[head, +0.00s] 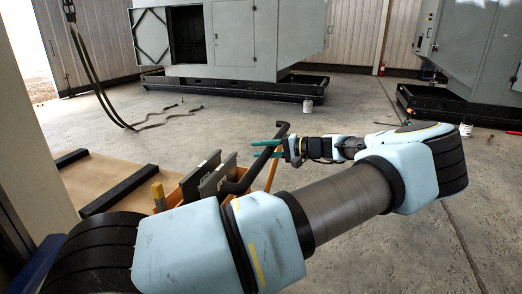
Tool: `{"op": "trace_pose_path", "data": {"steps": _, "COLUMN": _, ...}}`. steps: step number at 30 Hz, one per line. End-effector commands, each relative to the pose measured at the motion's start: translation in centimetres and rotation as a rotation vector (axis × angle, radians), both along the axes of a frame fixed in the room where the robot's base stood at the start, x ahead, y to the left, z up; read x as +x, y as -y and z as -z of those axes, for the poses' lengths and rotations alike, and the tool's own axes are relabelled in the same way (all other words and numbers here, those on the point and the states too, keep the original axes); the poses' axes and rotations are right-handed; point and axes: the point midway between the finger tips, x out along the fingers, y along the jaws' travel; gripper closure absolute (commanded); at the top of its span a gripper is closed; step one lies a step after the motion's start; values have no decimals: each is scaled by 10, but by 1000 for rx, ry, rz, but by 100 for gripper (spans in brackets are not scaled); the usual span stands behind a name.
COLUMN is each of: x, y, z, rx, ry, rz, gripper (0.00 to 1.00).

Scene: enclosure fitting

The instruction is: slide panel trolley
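The panel trolley has an orange frame (271,175) and carries upright dark grey panels (217,178). Its black handle bar (241,186) slants up to the right and ends in a bent top. My gripper (257,150) has green fingers and is at the upper part of this bar. The two fingers point left with a gap between them, and they cross the bar in the picture. I cannot tell whether they touch it. My arm hides the lower part of the trolley and its wheels.
A wooden board with black strips (118,187) lies to the left of the trolley. Large grey enclosures (240,40) stand on black bases at the back and at the right (470,50). Straps (100,92) hang to the floor at left. The concrete floor (350,110) between is mostly clear.

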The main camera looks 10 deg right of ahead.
Motion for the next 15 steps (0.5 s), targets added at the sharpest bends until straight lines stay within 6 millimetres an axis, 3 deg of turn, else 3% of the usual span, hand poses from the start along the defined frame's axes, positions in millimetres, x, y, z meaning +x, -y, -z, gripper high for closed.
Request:
{"op": "trace_pose_path", "data": {"steps": 1, "x": 0, "y": 0, "z": 0, "rx": 0, "ry": 0, "rz": 0, "gripper": 72}}
{"op": "trace_pose_path", "data": {"steps": 9, "x": 0, "y": 0, "z": 0, "rx": 0, "ry": 0, "rz": 0, "gripper": 100}}
{"op": "trace_pose_path", "data": {"steps": 15, "x": 0, "y": 0, "z": 0, "rx": 0, "ry": 0, "rz": 0, "gripper": 100}}
